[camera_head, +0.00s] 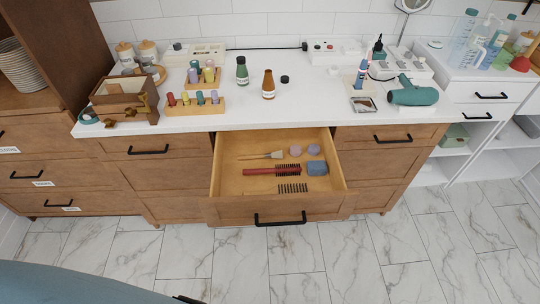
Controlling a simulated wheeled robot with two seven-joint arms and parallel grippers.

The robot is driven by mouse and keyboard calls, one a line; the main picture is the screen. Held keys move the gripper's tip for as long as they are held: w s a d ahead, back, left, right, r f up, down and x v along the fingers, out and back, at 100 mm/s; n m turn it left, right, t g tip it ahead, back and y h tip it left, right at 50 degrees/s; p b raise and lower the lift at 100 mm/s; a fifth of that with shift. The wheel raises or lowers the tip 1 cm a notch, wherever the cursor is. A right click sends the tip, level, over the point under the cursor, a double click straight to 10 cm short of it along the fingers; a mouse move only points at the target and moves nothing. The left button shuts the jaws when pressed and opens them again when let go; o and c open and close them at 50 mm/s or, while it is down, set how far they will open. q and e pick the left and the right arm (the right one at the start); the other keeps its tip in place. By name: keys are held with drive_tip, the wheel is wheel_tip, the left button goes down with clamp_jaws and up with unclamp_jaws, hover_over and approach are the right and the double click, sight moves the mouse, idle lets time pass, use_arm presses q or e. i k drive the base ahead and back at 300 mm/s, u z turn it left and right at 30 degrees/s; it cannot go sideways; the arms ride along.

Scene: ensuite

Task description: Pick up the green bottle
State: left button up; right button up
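The green bottle (242,70) stands upright on the white countertop, behind the open drawer and a little left of its middle. It is small and dark green, with a dark top and a pale label. A brown bottle (268,85) stands close to its right and slightly nearer, apart from it. Neither of my grippers can be made out in the head view, and nothing touches the green bottle.
Racks of colored bottles (196,103) stand left of the green bottle; a small black cap (285,79) lies to the right. The open drawer (280,209) juts out in front, holding brushes. A teal hair dryer (412,94) lies at right. Marble floor (270,262) in front is clear.

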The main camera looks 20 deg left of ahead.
sight(242, 72)
drive_tip(key=u, duration=0.55)
drive_tip(key=k, duration=0.6)
drive_tip(key=u, duration=1.2)
drive_tip(key=i, duration=1.45)
drive_tip(key=z, duration=0.5)
